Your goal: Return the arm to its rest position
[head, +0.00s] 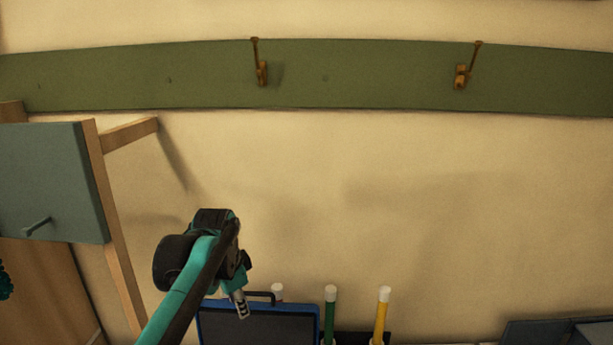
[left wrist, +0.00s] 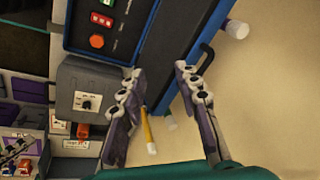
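My left arm, teal and black, comes in from the bottom left in the head view. Its left gripper (head: 241,304) points down in front of the blue-edged case (head: 262,326). In the left wrist view the two fingers of the left gripper (left wrist: 159,70) stand well apart with nothing held between them. The case with its red buttons (left wrist: 142,20) lies beyond the fingertips there. My right arm and gripper are not in either view.
A green rail (head: 365,80) with two brown hooks crosses the wall. A wooden frame with a blue-grey panel (head: 50,180) stands at left. Green (head: 329,318) and yellow (head: 381,318) white-tipped rods stand right of the case.

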